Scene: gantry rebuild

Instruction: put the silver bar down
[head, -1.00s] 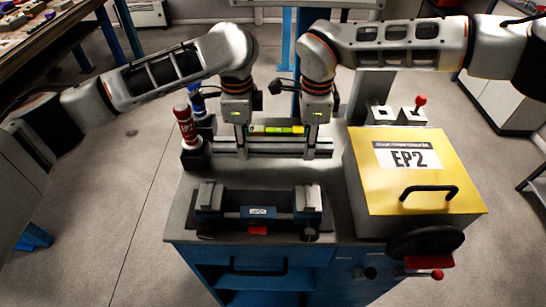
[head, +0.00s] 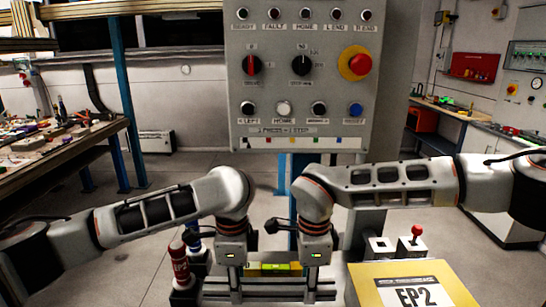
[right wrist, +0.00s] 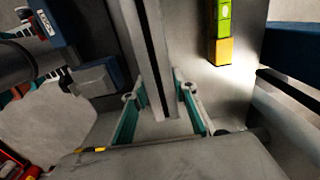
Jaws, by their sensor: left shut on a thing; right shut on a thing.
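The silver bar (head: 273,290) lies level across the lower edge of the head view, and part of it is cut off or hard to separate from the rails below. My left gripper (head: 234,286) is shut on its left part. My right gripper (head: 312,286) is shut on its right part. In the right wrist view the grooved bar (right wrist: 152,60) runs between the teal-padded fingers of the right gripper (right wrist: 160,122). I cannot tell whether the bar touches what is beneath it.
A yellow-green block piece (head: 275,269) shows between the grippers. A control panel (head: 300,80) with a red button rises behind the arms.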

